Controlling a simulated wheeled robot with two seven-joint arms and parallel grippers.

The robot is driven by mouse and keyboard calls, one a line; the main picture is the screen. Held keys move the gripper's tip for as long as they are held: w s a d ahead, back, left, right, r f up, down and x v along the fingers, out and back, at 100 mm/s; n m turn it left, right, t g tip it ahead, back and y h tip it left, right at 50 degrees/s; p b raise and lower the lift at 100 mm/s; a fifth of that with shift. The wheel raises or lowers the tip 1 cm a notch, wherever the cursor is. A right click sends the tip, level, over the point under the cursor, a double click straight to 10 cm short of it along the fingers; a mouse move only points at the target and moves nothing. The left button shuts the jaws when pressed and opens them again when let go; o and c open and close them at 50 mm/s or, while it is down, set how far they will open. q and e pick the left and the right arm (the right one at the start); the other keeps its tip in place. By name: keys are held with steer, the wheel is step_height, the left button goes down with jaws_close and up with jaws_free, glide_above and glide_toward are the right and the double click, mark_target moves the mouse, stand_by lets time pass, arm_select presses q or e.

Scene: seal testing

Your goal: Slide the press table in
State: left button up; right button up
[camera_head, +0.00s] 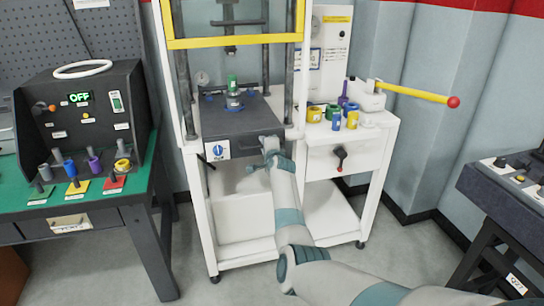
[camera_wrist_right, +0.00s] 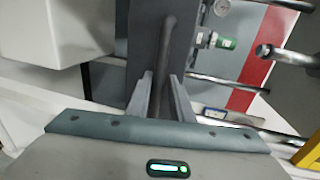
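The press table (camera_head: 235,116) is a dark grey slab inside the yellow and white press frame, with its front face toward me. A green-topped part (camera_head: 233,88) stands on a round piece on it. My right gripper (camera_head: 269,146) is at the right end of the table's front face. In the right wrist view a grey bar-like handle (camera_wrist_right: 164,60) passes between the two fingers of my right gripper (camera_wrist_right: 161,84). The fingers lie close on both sides of it; whether they clamp it is unclear. My left gripper is not in view.
A yellow lever with a red knob (camera_head: 453,102) sticks out at right. Several coloured cylinders stand on the white side cabinet (camera_head: 347,160). A green-topped bench (camera_head: 60,205) with a black OFF box is at left. A dark console (camera_head: 510,190) stands at right.

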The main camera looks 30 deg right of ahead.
steer(key=shift+a+f, duration=0.1)
steer(key=shift+f, duration=0.05)
steer(key=shift+s, duration=0.2)
steer(key=v, duration=1.7)
steer(key=shift+r, duration=0.3)
stand_by(0.8)
stand_by(0.9)
steer(key=shift+c, duration=0.7)
